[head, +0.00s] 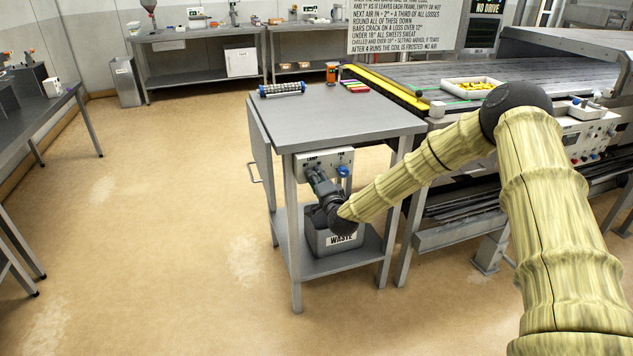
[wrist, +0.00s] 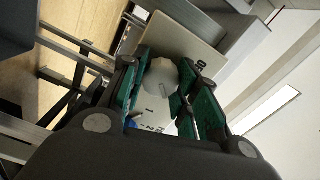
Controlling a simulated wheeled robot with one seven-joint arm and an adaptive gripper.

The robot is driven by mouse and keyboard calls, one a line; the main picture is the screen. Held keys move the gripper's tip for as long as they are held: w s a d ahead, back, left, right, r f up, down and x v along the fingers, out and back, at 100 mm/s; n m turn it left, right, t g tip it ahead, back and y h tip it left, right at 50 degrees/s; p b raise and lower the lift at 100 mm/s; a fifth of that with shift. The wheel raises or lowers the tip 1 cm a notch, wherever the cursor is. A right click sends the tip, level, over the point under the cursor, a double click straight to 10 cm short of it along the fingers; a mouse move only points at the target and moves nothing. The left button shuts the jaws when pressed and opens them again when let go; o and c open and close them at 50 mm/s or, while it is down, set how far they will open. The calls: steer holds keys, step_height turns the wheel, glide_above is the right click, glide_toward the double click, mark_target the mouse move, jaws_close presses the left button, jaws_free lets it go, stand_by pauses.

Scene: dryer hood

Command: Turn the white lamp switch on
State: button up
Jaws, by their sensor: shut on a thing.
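A small white control panel (head: 340,158) is mounted under the top of the grey side table. In the head view, my gripper (head: 312,174) reaches up to the panel's left half and hides what it grips. In the wrist view, a white round switch knob (wrist: 161,76) sits between the green-padded fingers of my gripper (wrist: 165,66), which are shut on it. Numbers on the panel face (wrist: 150,112) show beside the knob. A blue knob (head: 343,171) is on the panel to the right of my gripper. The exact position of the white switch is hard to read.
The grey table (head: 335,118) holds a striped roller (head: 282,89), an orange jar (head: 332,73) and coloured bars. A grey bin labelled WASTE (head: 341,241) stands on the lower shelf, below my gripper. Table legs are close by. Open floor lies to the left.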

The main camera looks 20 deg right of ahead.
steer(key=shift+d, duration=0.1)
steer(key=o, duration=1)
steer(key=shift+d, duration=0.1)
steer(key=s, duration=1.2)
steer(key=shift+f, duration=0.1)
